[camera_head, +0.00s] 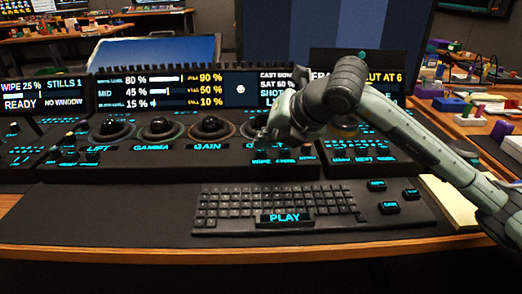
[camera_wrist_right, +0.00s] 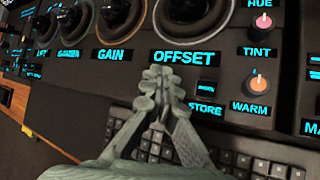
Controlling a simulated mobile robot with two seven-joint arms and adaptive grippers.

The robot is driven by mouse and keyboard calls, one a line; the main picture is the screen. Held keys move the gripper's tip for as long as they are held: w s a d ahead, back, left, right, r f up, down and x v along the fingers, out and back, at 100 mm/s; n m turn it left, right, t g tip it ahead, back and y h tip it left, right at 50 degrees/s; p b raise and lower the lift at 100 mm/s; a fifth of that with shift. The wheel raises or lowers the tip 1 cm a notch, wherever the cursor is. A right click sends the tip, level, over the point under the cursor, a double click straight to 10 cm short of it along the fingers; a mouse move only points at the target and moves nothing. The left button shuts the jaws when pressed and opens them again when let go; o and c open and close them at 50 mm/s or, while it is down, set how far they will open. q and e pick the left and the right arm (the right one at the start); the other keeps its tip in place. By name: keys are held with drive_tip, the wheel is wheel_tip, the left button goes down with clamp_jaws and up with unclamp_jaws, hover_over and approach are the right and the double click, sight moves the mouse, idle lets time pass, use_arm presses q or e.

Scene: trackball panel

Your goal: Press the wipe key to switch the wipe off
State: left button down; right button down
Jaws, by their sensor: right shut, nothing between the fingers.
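The control panel (camera_head: 190,172) stands behind the keyboard. The cyan WIPE label (camera_head: 260,161) shows on its front part, below the OFFSET trackball. My right gripper (camera_head: 262,142) is shut and empty, its tips right above that label. In the wrist view the shut fingertips (camera_wrist_right: 160,75) lie just under the OFFSET label (camera_wrist_right: 184,57), left of the STORE key (camera_wrist_right: 207,88). The fingers hide the wipe key there, and I cannot tell whether they touch it. The left screen (camera_head: 42,94) reads WIPE 25 %, READY. My left gripper is out of view.
A black keyboard (camera_head: 275,203) with a PLAY key lies in front of the panel. TINT and WARM knobs (camera_wrist_right: 258,82) stand right of the fingers. Trackball rings (camera_head: 210,127) line the panel. The desk mat (camera_head: 110,215) left of the keyboard is clear.

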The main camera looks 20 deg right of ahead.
sight(263, 152)
drive_tip(key=shift+f, duration=0.3)
drive_tip(key=shift+r, duration=0.15)
idle(0.4)
drive_tip(key=shift+r, duration=0.85)
drive_tip(key=shift+p, duration=0.3)
drive_tip(key=shift+r+p, duration=1.4)
drive_tip(key=shift+r, duration=1.1)
